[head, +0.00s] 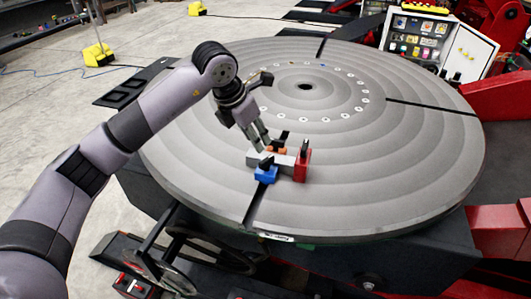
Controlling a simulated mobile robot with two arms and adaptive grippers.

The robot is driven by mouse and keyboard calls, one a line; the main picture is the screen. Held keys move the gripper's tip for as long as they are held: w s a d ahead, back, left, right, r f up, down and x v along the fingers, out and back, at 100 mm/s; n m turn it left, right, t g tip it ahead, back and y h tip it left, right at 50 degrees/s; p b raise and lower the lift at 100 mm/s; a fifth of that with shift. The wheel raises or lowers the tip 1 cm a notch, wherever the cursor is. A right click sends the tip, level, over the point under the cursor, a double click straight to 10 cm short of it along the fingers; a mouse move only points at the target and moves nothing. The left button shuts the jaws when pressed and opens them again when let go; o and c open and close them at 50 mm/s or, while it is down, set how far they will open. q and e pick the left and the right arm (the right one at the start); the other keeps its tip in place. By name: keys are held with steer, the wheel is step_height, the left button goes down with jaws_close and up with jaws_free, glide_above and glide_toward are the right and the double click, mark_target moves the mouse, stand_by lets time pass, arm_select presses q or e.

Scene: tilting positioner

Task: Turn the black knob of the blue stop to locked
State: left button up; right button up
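The blue stop (266,175) sits on the grey round table, toward its front edge, beside the dark slot. Its black knob (266,161) shows on top; whether it stands at locked is too small to tell. My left gripper (263,143) points down just above and behind the blue stop, apart from the knob as far as I can see. Its fingers look close together, but the gap is unclear. A grey block (285,160) lies next to the blue stop, with an orange-brown part (276,150) behind it. My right gripper is not in view.
A red stop (302,166) with an upright black knob (305,146) stands just right of the grey block. Another black knob-like part (283,136) rises behind. The rest of the round table (400,160) is mostly clear. An open white cabinet (440,40) stands behind.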

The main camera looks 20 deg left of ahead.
arm_select(q)
steer(key=p, duration=0.1)
glide_above(267, 159)
steer(key=s+a, duration=0.1)
steer(key=s, duration=0.1)
step_height(267, 159, down, 5)
steer(key=shift+w+a+f, duration=0.1)
steer(key=x, duration=0.3)
steer(key=shift+w+f+p, duration=0.1)
steer(key=shift+f+p, duration=0.1)
steer(key=shift+p, duration=0.15)
steer(key=shift+w+f, duration=0.1)
steer(key=shift+f, duration=0.25)
jaws_close()
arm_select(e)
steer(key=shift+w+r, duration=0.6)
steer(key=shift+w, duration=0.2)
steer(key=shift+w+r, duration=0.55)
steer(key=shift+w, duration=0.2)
